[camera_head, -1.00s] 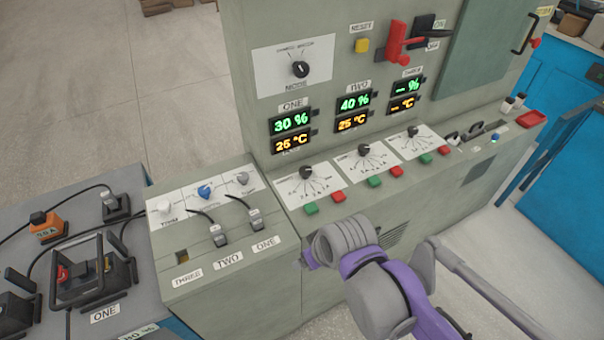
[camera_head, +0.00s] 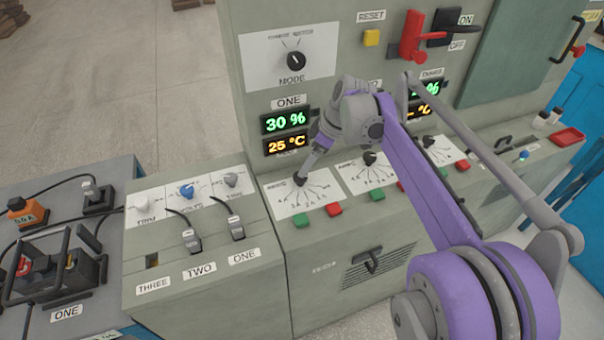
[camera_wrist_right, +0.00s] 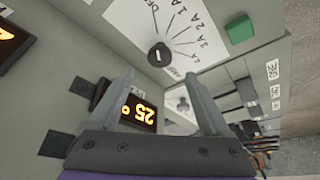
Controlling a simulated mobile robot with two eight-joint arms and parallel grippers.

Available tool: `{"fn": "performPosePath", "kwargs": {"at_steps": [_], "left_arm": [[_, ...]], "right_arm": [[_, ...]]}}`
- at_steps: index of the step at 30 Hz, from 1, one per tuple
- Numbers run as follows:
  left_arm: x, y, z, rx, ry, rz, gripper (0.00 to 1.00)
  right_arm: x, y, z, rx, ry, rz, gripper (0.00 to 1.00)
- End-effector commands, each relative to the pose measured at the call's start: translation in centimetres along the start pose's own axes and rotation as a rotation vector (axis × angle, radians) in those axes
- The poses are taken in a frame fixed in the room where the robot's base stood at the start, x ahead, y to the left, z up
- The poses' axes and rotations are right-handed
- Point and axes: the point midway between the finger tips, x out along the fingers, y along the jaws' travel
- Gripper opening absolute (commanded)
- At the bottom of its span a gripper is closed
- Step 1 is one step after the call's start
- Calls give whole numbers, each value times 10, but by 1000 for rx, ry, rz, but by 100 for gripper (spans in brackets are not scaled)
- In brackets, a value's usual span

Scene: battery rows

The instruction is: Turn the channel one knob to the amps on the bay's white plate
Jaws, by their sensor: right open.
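The channel one knob (camera_head: 299,181) is a small black knob on a white dial plate (camera_head: 322,207) under the ONE display. It also shows in the right wrist view (camera_wrist_right: 160,55), with a pale pointer mark and amp figures 1A, 2A and 3A fanned beside it. My right gripper (camera_head: 307,171) points down at this knob. In the right wrist view its two fingers (camera_wrist_right: 163,76) are apart, with the knob just beyond the tips and nothing seen between them. My left gripper is not in view. A white label (camera_head: 102,337) at the bottom edge is cut off and unreadable.
The ONE display (camera_head: 286,122) reads 30 % and 25 °C. Green (camera_head: 301,220) and red (camera_head: 334,209) buttons sit below the dial. The channel two knob (camera_head: 370,158) is to the right. A mode knob (camera_head: 296,61) and red lever (camera_head: 412,38) are above. My arm hides the TWO display.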

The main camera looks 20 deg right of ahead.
Motion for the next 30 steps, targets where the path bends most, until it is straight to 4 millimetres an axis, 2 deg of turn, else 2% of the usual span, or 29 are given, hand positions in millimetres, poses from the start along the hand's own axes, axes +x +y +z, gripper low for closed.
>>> {"fn": "performPosePath", "kwargs": {"at_steps": [3,9,15,22,23,30], "left_arm": [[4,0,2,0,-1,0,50],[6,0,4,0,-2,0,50],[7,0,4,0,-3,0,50],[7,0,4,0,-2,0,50],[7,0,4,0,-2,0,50],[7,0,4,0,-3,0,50]], "right_arm": [[26,0,0,-2,-1,-1,81],[54,0,0,-1,-1,0,81],[64,0,0,0,-1,1,81],[65,0,0,1,-1,1,81],[64,0,0,1,-1,1,78],[64,0,0,1,-1,1,35]]}}
